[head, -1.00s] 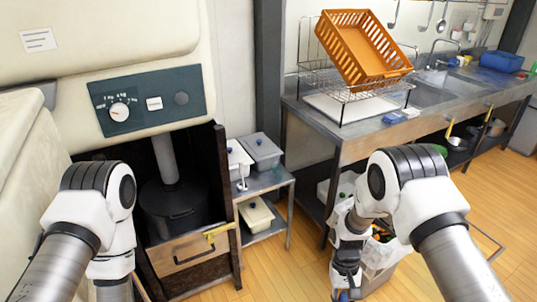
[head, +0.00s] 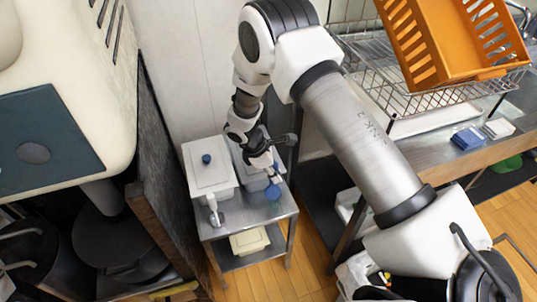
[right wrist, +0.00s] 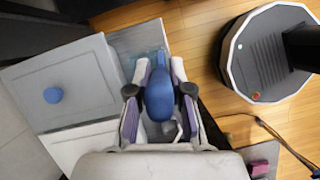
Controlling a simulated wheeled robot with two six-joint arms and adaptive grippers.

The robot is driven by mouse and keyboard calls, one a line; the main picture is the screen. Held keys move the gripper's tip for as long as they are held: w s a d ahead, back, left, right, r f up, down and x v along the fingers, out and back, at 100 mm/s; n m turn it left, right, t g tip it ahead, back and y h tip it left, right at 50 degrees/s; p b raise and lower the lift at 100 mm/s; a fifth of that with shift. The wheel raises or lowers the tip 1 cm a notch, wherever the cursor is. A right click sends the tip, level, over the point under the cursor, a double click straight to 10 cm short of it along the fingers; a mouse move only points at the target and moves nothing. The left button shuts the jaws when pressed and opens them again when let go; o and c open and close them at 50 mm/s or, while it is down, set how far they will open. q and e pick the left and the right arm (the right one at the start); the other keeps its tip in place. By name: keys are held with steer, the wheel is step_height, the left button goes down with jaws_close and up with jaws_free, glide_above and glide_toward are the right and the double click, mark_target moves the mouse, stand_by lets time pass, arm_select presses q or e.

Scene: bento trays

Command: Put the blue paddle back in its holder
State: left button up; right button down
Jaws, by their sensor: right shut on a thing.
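The blue paddle (head: 272,192) is in my right gripper (head: 264,162), over the right part of the small metal shelf (head: 245,222) in the head view. In the right wrist view the blue paddle (right wrist: 158,95) lies between the two fingers of my right gripper (right wrist: 160,85), which is shut on it. A small white upright piece (head: 214,210) stands at the shelf's front left and may be the holder; I cannot tell for sure. It is left of the paddle and apart from it. My left gripper is not in view.
A white lidded container (head: 208,178) with a blue knob stands at the shelf's back left. A grey container (head: 248,172) beside it is partly hidden by my arm. A lower shelf holds a pale box (head: 250,242). The counter with the orange crate (head: 450,40) is to the right.

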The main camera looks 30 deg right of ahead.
step_height(320, 180, up, 6)
steer(key=w+d+n+t+y+b, duration=0.25)
steer(key=n+t+b, duration=0.3)
steer(key=n, duration=1.55)
arm_select(q)
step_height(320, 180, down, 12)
steer(key=b, duration=0.5)
arm_select(e)
step_height(320, 180, down, 6)
steer(key=a, duration=0.1)
steer(key=shift+f+t, duration=0.25)
steer(key=shift+t, duration=0.2)
arm_select(q)
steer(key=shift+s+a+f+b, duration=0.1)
steer(key=shift+b, duration=0.3)
arm_select(e)
steer(key=shift+a+y, duration=0.1)
steer(key=shift+y, duration=0.15)
